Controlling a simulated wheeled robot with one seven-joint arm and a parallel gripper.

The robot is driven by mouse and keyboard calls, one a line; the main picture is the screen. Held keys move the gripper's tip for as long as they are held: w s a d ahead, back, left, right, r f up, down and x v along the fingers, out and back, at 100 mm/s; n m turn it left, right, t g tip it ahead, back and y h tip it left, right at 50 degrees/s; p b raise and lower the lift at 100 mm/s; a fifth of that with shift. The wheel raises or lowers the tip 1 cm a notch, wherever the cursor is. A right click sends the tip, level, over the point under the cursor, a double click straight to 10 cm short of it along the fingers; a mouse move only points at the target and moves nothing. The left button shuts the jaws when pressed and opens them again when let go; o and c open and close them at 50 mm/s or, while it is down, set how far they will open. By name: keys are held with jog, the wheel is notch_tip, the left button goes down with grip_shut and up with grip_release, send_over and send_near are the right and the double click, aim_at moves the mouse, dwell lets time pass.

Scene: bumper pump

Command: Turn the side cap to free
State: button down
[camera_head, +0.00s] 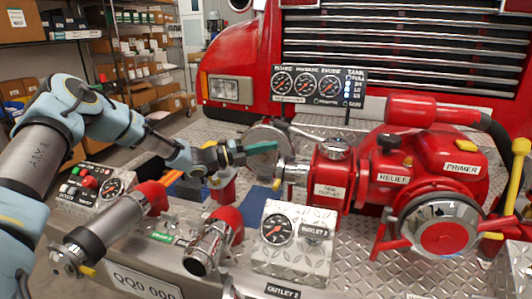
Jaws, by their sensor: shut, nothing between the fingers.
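My gripper (264,147) has teal fingers that are together and empty. It points right, in front of a round silver disc (268,133) on the left side of the red pump (405,155). The gripper hides part of this disc, and I cannot tell whether they touch. The disc may be the side cap, but no label on it is readable. A larger chrome cap (441,226) with a red centre and red handles faces forward on the right of the pump, well away from my gripper.
Outlet pipes with red collars (150,197) and (226,217) project from the front of the metal bumper. A gauge box (291,236) stands beside them. A control box (95,187) is at left. A gauge panel (318,85) stands behind. Bare tread plate (350,240) lies before the pump.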

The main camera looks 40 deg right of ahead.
jog(key=shift+w+d+f+b, duration=0.15)
jog(key=shift+w+d+b, duration=0.2)
jog(key=shift+w+d, duration=0.35)
jog(key=shift+w+d+f+b, duration=0.15)
jog(key=shift+w+d+b, duration=0.2)
jog(key=shift+d, duration=0.5)
dwell(0.6)
